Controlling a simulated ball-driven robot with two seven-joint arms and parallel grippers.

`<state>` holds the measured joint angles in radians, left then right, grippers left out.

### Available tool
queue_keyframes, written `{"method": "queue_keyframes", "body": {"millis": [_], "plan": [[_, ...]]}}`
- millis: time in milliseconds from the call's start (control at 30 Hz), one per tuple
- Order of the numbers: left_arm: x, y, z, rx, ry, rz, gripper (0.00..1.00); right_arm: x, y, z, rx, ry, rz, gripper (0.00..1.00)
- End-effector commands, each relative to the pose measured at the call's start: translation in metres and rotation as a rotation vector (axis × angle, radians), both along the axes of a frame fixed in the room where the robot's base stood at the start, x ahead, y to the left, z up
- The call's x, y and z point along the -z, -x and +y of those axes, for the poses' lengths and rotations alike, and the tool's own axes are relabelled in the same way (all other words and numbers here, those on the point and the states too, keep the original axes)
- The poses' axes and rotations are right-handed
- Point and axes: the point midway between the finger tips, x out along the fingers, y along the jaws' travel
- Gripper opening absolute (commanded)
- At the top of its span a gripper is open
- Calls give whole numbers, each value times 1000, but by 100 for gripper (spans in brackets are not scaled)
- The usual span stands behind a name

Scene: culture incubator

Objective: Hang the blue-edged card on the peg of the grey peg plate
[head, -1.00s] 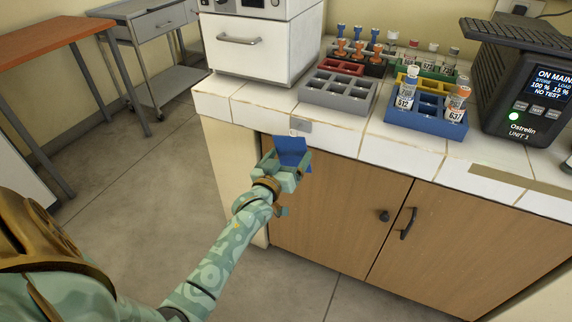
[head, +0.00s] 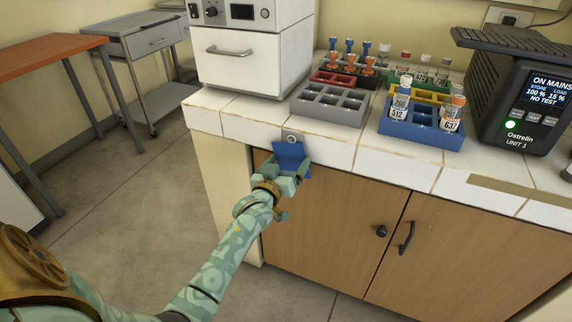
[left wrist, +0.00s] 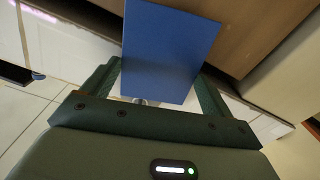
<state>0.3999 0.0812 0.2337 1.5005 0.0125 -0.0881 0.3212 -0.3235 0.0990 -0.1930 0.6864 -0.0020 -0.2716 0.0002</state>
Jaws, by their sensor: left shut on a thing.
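The blue card (head: 290,157) is in my left gripper (head: 289,167), in front of the white-tiled counter edge. The gripper is shut on it, with a finger on either side. In the left wrist view the card's plain blue face (left wrist: 168,55) stands up between the dark green fingers. The small grey peg plate (head: 293,136) is on the counter's front edge, just above the card's top. A round peg end shows on the plate. A bit of metal, perhaps the peg (left wrist: 144,101), shows at the card's edge in the wrist view. The card's hole is not visible. My right gripper is not in view.
On the counter stand a grey empty rack (head: 330,105), a blue rack (head: 425,129) with vials, and a black Ostrelin unit (head: 520,95). A white oven-like box (head: 245,60) is at the back left. Wooden cupboard doors (head: 340,215) lie below the edge.

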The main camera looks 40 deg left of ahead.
Motion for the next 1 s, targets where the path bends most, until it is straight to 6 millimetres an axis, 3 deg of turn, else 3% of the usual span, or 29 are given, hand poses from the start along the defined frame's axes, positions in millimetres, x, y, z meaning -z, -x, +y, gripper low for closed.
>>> {"method": "queue_keyframes", "body": {"millis": [400,433,467,767,867,933,1000], "plan": [[0,0,0,0,0,0,65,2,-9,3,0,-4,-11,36],[0,0,0,0,0,0,92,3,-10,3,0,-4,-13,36],[0,0,0,0,0,0,100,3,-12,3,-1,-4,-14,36],[-1,4,-1,0,0,0,100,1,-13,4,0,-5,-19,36],[-3,17,-4,0,0,0,100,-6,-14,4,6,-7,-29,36],[-5,31,-7,0,0,-1,100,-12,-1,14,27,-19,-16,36],[-6,49,-12,0,1,-1,100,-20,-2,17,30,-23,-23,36]]}}
